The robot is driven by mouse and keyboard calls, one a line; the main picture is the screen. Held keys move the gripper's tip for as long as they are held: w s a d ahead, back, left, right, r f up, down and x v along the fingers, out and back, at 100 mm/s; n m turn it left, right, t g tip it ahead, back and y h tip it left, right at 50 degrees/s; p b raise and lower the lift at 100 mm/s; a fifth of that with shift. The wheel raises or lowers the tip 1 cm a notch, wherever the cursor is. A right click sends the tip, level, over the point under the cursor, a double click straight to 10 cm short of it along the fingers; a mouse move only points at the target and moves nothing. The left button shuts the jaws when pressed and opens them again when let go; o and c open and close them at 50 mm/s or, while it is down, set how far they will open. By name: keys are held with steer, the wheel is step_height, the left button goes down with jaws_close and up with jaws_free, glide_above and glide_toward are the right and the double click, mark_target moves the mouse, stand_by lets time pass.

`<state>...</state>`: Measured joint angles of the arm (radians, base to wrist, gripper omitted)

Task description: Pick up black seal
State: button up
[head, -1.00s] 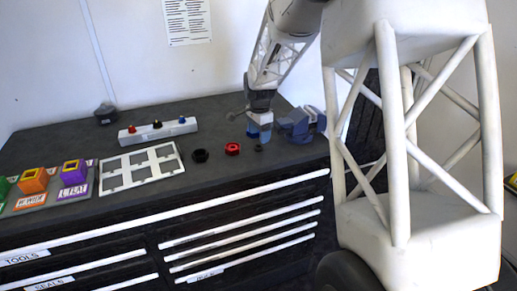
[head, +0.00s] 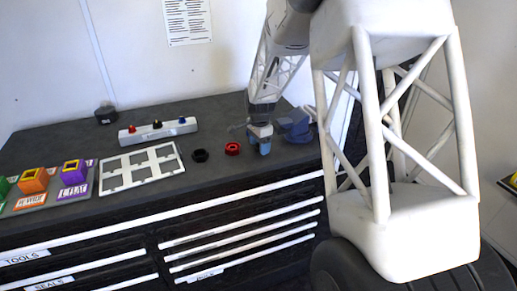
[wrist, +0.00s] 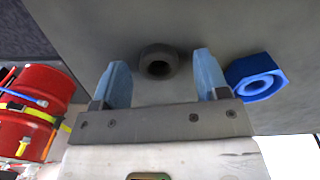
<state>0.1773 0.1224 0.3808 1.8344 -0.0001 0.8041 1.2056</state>
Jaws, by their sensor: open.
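My gripper (head: 264,148) is low over the right part of the dark bench, fingers pointing down, open and empty. In the wrist view, a small round black seal (wrist: 157,62) with a hole lies on the bench, framed between the two blue fingertips. It appears apart from both fingers; the height gap is hard to tell. In the head view my gripper hides that spot. A larger black ring (head: 200,155) and a red ring (head: 232,148) lie left of my gripper. A blue hexagonal ring (wrist: 257,78) is just right of the right finger in the wrist view.
A blue-grey vise (head: 297,126) stands close to the right of my gripper. A white frame (head: 142,168), a white block with coloured knobs (head: 158,131) and coloured boxes (head: 74,173) are farther left. A red cylinder (wrist: 40,108) shows at the wrist view's left edge.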

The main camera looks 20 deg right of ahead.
steer(key=c, duration=1)
steer(key=shift+r, duration=0.15)
steer(key=shift+r, duration=0.5)
steer(key=shift+s+r, duration=0.2)
steer(key=shift+r, duration=0.4)
steer(key=shift+s+r, duration=0.15)
steer(key=shift+r, duration=0.4)
steer(key=s+a+r, duration=0.1)
steer(key=s+a, duration=0.1)
steer(key=s, duration=1.3)
steer(key=shift+a+r, duration=0.2)
steer(key=shift+a, duration=0.2)
